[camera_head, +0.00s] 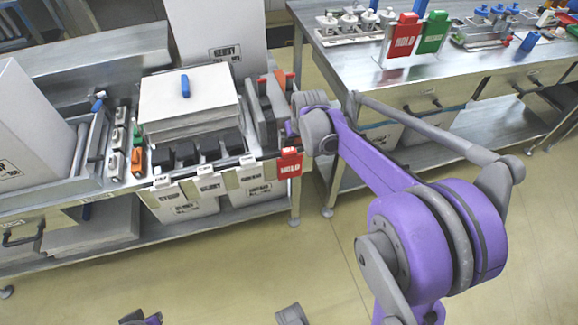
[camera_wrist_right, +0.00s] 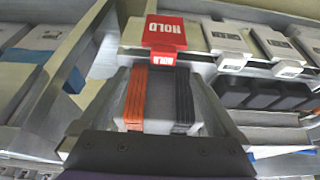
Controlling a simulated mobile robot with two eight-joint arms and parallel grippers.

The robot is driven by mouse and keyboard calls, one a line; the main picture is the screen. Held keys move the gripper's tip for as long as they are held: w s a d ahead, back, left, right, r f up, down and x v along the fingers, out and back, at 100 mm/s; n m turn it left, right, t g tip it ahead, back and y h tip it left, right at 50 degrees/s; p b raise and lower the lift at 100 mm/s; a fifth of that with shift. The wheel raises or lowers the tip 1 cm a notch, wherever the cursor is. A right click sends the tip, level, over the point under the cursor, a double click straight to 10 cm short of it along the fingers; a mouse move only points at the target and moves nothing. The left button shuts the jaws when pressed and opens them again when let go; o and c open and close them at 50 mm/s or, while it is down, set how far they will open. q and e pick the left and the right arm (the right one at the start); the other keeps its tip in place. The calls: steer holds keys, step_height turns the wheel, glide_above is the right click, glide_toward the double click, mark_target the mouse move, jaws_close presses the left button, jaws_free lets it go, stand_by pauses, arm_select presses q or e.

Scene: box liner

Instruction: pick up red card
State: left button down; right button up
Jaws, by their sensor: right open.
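A red card marked HOLD (camera_head: 289,163) hangs at the front edge of the left bench, at its right end. It also shows upside down in the right wrist view (camera_wrist_right: 165,33), with a smaller red HOLD label (camera_wrist_right: 160,58) just below it there. My right gripper (camera_head: 290,129) is above that end of the bench, behind the card and apart from it, mostly hidden by its own wrist. It is open and empty.
A second red HOLD card (camera_head: 403,38) stands beside a green card (camera_head: 433,33) on the right bench (camera_head: 470,68). White labels (camera_head: 208,183) line the left bench's front edge. A white stack (camera_head: 187,97) with a blue handle stands left of my gripper. Floor lies between the benches.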

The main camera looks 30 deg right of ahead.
glide_above(290, 152)
steer(key=s, duration=0.3)
step_height(290, 152, down, 4)
steer(key=x, duration=0.2)
steer(key=b+x, duration=0.1)
steer(key=x, duration=0.2)
steer(key=shift+w+a+f+b, duration=0.25)
steer(key=shift+w+a+b, duration=0.05)
steer(key=shift+w, duration=0.1)
jaws_close()
